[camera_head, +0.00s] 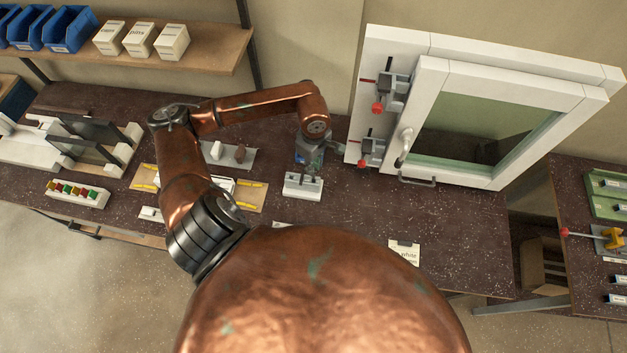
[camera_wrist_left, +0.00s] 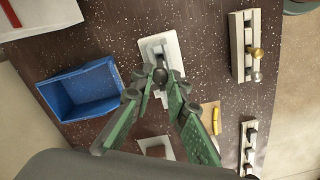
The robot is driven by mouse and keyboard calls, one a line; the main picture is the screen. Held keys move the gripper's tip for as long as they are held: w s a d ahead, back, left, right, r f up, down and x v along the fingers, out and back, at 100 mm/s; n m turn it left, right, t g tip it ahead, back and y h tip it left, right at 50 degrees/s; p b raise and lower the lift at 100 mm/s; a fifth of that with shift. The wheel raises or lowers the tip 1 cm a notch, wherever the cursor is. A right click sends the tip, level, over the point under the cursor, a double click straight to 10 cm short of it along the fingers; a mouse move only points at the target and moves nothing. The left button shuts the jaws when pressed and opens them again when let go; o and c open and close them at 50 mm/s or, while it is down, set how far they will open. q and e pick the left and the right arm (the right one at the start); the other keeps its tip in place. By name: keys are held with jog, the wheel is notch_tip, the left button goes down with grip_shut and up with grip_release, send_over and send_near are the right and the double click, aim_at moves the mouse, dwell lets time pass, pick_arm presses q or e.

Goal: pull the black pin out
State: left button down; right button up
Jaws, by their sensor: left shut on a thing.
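The black pin (camera_wrist_left: 160,75) shows as a dark round knob between the fingertips of my left gripper (camera_wrist_left: 160,82) in the left wrist view. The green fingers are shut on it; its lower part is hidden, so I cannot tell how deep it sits. A white block (camera_wrist_left: 153,46) lies under the fingertips. In the head view my left gripper (camera_head: 307,172) points down at the small white block (camera_head: 303,188) on the dark bench. The pin is too small to tell apart there. My right gripper is in neither view.
A white window frame (camera_head: 440,46) with red-knobbed clamps (camera_head: 377,107) stands right of the gripper. A blue bin (camera_wrist_left: 80,90) lies left in the wrist view. A block with brass and silver knobs (camera_wrist_left: 238,48) lies right. Bare bench lies right of the white block.

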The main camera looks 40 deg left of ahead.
pick_arm(q)
jog(key=shift+r+p, duration=0.5)
jog(key=shift+r, duration=1.05)
